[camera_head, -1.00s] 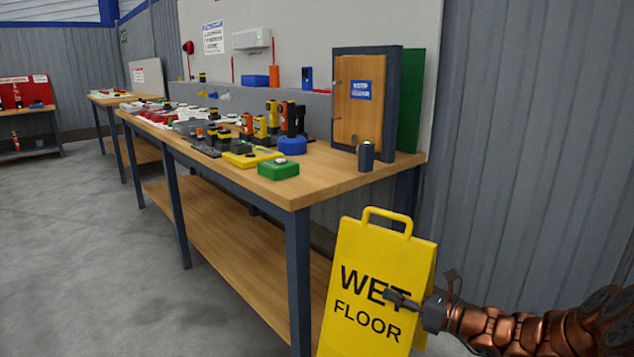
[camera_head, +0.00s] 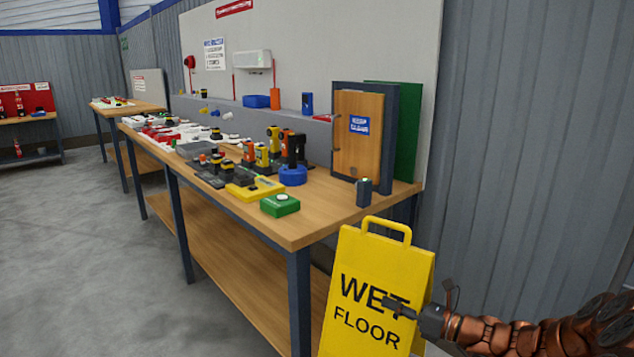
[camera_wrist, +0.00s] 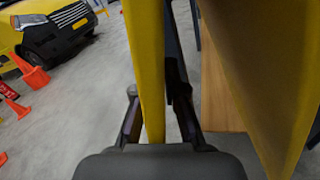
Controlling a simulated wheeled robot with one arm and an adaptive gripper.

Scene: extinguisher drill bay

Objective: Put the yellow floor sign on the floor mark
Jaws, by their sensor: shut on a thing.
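The yellow floor sign (camera_head: 385,272), an A-frame marked "WET FLOOR" with a handle loop on top, stands upright in the camera_head view, beside the near end of the workbench. Its lower edge is cut off by the frame, so I cannot tell whether it touches the floor. My gripper (camera_head: 402,308) is at the sign's right side. In the camera_wrist view my gripper (camera_wrist: 155,110) is shut on one yellow panel (camera_wrist: 146,60) of the sign, a finger on each side; the other panel (camera_wrist: 265,70) slants at the right. The floor mark is not in view.
The wooden workbench (camera_head: 330,222) with dark legs carries tools, a green box (camera_head: 280,205) and a small door panel (camera_head: 357,135). A wall stands behind it. Bare grey floor (camera_head: 110,270) lies open at left. The camera_wrist view shows a yellow vehicle (camera_wrist: 55,28) and orange cones (camera_wrist: 33,78).

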